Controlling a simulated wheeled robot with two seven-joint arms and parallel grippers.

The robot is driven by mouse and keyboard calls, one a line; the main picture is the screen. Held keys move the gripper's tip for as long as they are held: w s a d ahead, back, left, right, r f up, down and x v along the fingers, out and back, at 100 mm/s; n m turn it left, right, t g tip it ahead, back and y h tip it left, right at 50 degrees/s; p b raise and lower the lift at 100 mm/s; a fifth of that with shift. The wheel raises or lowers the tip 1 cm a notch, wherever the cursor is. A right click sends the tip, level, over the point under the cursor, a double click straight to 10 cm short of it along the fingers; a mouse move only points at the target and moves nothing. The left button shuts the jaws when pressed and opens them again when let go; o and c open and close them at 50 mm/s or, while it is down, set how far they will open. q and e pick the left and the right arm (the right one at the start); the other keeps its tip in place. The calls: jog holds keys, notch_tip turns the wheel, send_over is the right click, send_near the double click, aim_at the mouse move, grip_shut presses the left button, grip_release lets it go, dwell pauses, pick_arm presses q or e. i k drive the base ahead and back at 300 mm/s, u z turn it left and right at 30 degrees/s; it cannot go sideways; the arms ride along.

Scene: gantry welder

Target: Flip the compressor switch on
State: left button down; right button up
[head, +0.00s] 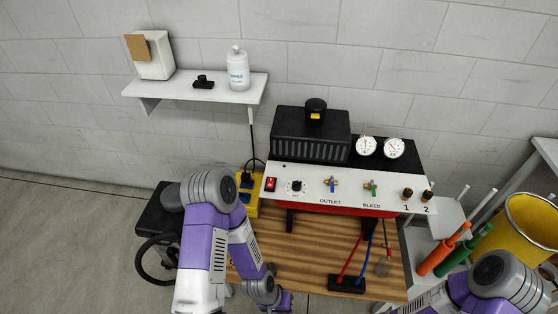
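The compressor (312,135) stands on a wooden bench, with a black top and a white front panel (346,198). A small red rocker switch (270,184), likely the compressor switch, sits at the panel's left end; its position is too small to tell. My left arm comes up at the lower left and bends down in front of the bench; its wrist is at the bottom edge, below the switch and apart from it.
The panel also has a black knob (296,187), blue and green valves, and two gauges (366,146) above. A yellow socket box (247,194) is left of the switch. A wall shelf (200,87) holds a bottle (238,70).

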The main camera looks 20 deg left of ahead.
aim_at(270, 183)
jog(key=k, duration=0.45)
jog(key=u, duration=1.15)
jog(key=i, duration=0.95)
jog(key=z, duration=1.75)
